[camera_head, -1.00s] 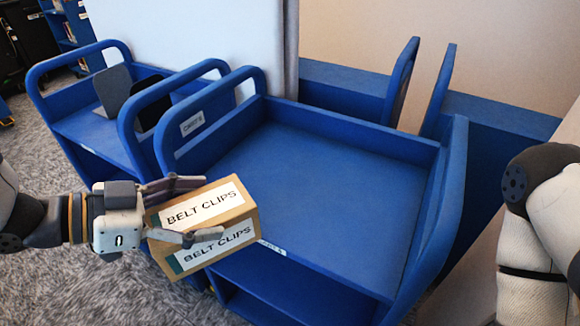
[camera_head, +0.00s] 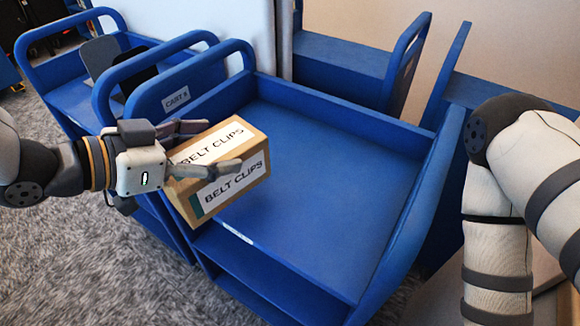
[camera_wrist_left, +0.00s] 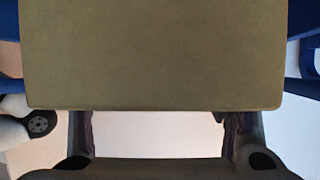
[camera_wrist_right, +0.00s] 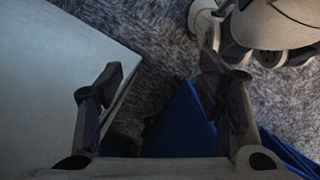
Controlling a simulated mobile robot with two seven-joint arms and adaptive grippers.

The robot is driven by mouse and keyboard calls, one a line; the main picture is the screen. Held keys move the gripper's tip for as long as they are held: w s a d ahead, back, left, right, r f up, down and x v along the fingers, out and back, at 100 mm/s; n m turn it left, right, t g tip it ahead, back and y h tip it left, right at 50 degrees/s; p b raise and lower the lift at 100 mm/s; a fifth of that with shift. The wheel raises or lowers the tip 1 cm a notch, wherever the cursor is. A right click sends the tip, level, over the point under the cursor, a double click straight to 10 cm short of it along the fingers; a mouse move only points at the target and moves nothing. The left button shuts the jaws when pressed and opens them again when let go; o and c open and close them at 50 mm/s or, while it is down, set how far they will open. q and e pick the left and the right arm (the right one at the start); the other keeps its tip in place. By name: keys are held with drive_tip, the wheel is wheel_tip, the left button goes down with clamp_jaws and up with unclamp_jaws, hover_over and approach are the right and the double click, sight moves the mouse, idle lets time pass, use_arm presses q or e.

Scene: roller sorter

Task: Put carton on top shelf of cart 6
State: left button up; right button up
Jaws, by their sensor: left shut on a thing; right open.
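The carton (camera_head: 228,185) is a brown box with white "BELT CLIPS" labels. My left gripper (camera_head: 212,150) is shut on it and holds it tilted over the left front edge of the blue cart's top shelf (camera_head: 330,165). The carton also fills the upper part of the left wrist view (camera_wrist_left: 155,55). The cart carries a side label (camera_head: 176,98) that looks like "CART" with a digit too small to read surely. The top shelf shows empty. My right gripper (camera_wrist_right: 165,95) is open and empty in the right wrist view; the head view does not show its fingers.
The cart's raised side panels and back wall (camera_head: 345,125) border the shelf. A second blue cart (camera_head: 72,100) with dark and grey items stands at the left. More blue furniture (camera_head: 345,55) stands behind. Grey carpet (camera_head: 70,250) lies in front at left.

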use_arm(q)
drive_tip(key=shift+n+t+y, duration=0.4)
drive_tip(key=shift+t, duration=0.1)
drive_tip(key=d+r, duration=0.1)
drive_tip(key=d, duration=0.1)
drive_tip(key=d+r, duration=0.4)
drive_tip(key=d, duration=0.1)
drive_tip(key=shift+w+r+p, duration=0.15)
drive_tip(key=shift+w+p, duration=0.2)
drive_tip(key=s+d+r+n+y, duration=0.1)
drive_tip(key=s+d+r, duration=0.1)
drive_tip(key=s+d, duration=0.35)
drive_tip(key=shift+t, duration=0.3)
drive_tip(key=w+f, duration=1.3)
drive_tip(key=w, duration=0.1)
drive_tip(key=shift+w+a+f+b, duration=0.1)
drive_tip(key=shift+w+f+b, duration=0.25)
drive_tip(key=shift+f, duration=0.05)
drive_tip(key=shift+r, duration=0.15)
drive_tip(key=o, duration=1.5)
drive_tip(key=shift+o, duration=0.2)
use_arm(e)
drive_tip(key=shift+w+d+r, duration=0.1)
drive_tip(key=shift+w+r, duration=0.05)
drive_tip(key=shift+w, duration=0.1)
